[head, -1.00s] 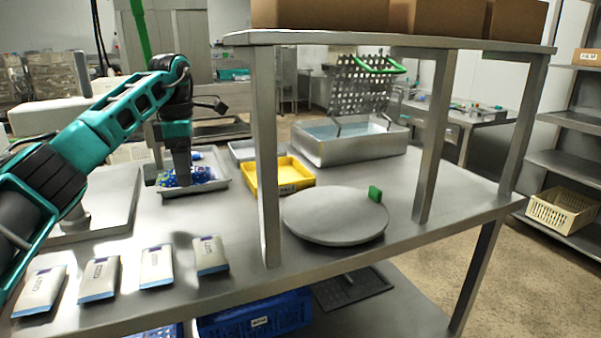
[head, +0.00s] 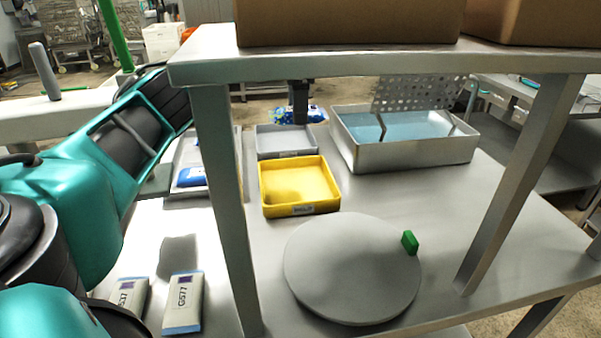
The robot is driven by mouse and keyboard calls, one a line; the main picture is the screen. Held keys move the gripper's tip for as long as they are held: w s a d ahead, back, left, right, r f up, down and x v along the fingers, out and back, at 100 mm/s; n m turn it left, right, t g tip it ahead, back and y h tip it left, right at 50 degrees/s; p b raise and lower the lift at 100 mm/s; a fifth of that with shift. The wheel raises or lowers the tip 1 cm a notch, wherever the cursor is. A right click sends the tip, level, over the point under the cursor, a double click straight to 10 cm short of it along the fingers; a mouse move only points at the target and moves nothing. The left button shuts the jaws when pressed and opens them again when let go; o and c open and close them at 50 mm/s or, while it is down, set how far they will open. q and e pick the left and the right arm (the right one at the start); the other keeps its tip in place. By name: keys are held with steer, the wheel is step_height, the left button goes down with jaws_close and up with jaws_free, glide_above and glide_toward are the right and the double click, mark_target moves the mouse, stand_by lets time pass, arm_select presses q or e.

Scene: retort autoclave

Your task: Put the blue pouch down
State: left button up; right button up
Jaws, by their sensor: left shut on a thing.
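The blue pouch (head: 285,117), speckled with lighter spots, shows at the back of the table, behind the near shelf post. My left gripper (head: 299,114) points down and is shut on it. The pouch appears held up just above or behind the small grey tray (head: 286,155); the exact height is hard to tell. Most of the left forearm's far part is hidden by the shelf. My right gripper is not in view.
A yellow tray (head: 300,207) stands in front of the grey tray. A metal tray (head: 186,193) with a blue-and-white item (head: 191,177) is left. A water basin (head: 405,154), round lid (head: 350,275), shelf post (head: 226,220) and white pouches (head: 183,303) surround.

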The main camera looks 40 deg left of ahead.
arm_select(q)
steer(key=shift+s+d+r, duration=0.15)
steer(key=b, duration=0.2)
glide_above(298, 196)
step_height(298, 196, down, 15)
steer(key=shift+r, duration=0.1)
steer(key=shift+f, duration=2.4)
steer(key=o, duration=1.1)
steer(key=shift+f, duration=0.15)
step_height(298, 196, up, 12)
